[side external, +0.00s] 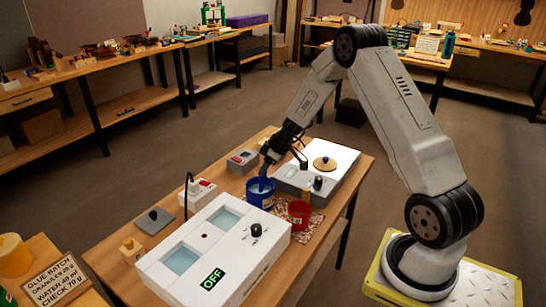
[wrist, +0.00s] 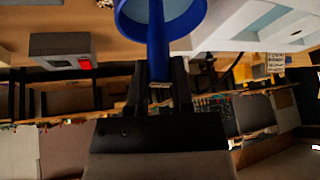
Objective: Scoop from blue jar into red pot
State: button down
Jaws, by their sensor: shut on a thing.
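The blue jar (side external: 260,197) stands on the table and its rim shows at the top of the wrist view (wrist: 124,22). The red pot (side external: 299,214) stands just right of the jar. My gripper (side external: 267,160) is over the jar, pointing down, with its fingers (wrist: 161,88) shut on a blue scoop (wrist: 156,42). The scoop (side external: 261,183) runs down from the fingers into the jar's mouth. Its lower end is hidden inside the jar, and I cannot tell whether it carries anything.
A white two-basin unit (side external: 205,245) with a screen reading OFF stands in front. A small grey box (side external: 242,161) stands behind the jar and also shows in the wrist view (wrist: 62,48). A speckled mat (side external: 312,226) lies under the pot.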

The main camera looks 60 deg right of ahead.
notch_tip(320, 180, up, 14)
jog(key=shift+f, duration=0.2)
dwell(1.4)
jog(key=shift+s, duration=0.1)
dwell(0.4)
jog(key=s+a+f, duration=0.1)
jog(key=s, duration=0.6)
jog(key=s+a+f+g+h, duration=0.1)
jog(key=s+a+f, duration=0.1)
jog(key=s, duration=0.5)
jog(key=shift+s+a, duration=0.2)
jog(key=shift+a, duration=0.1)
jog(key=shift+f, duration=0.15)
jog(key=w+d+f+m+g+y, duration=0.1)
jog(key=w+d+f+g+y, duration=0.1)
jog(key=d+f+y, duration=0.5)
jog(key=shift+w+d+f+m+y, duration=0.2)
jog(key=shift+m+y, duration=0.2)
jog(key=shift+y, duration=0.5)
dwell(0.3)
jog(key=shift+r, duration=0.1)
dwell(0.9)
